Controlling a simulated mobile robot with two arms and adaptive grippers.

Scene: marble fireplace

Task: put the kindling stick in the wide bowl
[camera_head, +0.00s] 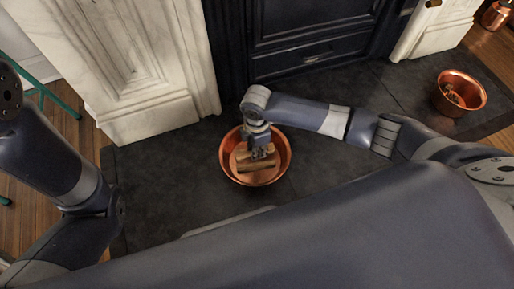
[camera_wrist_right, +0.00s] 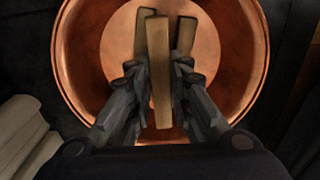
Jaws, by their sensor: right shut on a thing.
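A wide copper bowl (camera_head: 284,156) stands on the dark hearth in the head view; its inside fills much of the right wrist view (camera_wrist_right: 235,50). My right gripper (camera_head: 258,153) is over the bowl, pointing down into it. In the wrist view its fingers (camera_wrist_right: 158,82) are shut on a pale wooden kindling stick (camera_wrist_right: 160,65) lying lengthwise between them. Two more sticks, one to the left (camera_wrist_right: 141,35) and one to the right (camera_wrist_right: 185,38), show behind it against the bowl. I cannot tell whether the held stick touches the bowl's bottom. My left gripper is out of view.
A second copper bowl (camera_head: 470,84) with small pieces in it stands at the far right of the hearth (camera_head: 340,190). A white marble column (camera_head: 150,60) and the black fireplace front (camera_head: 310,35) rise behind the wide bowl. A copper pot (camera_head: 495,15) is at the top right.

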